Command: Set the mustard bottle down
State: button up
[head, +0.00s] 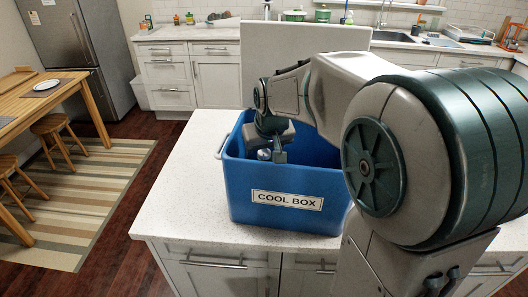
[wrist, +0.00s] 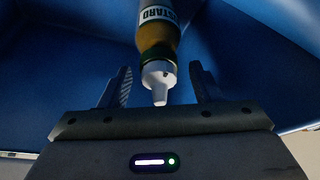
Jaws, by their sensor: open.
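The mustard bottle (wrist: 158,38) shows in the wrist view, yellow with a white label and a white nozzle cap. Its cap lies between my two fingers, with a visible gap on each side, so my gripper (wrist: 160,82) is open around it. The bottle is inside the blue cool box (wrist: 60,60). In the head view the cool box (head: 240,190) stands on the counter, and my gripper (head: 272,155) reaches down inside it. A small greyish thing shows by the fingers there, too small to name. The bottle's base and the box floor are hidden.
The white speckled counter (head: 185,170) is clear to the left of the box. A pale upright panel (head: 300,50) stands behind the box. A table (head: 25,95) with stools is at the far left, and a fridge (head: 75,50) stands behind.

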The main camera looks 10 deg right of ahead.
jog(key=v, duration=1.1)
jog(key=shift+s+r, duration=0.15)
jog(key=shift+r, duration=0.2)
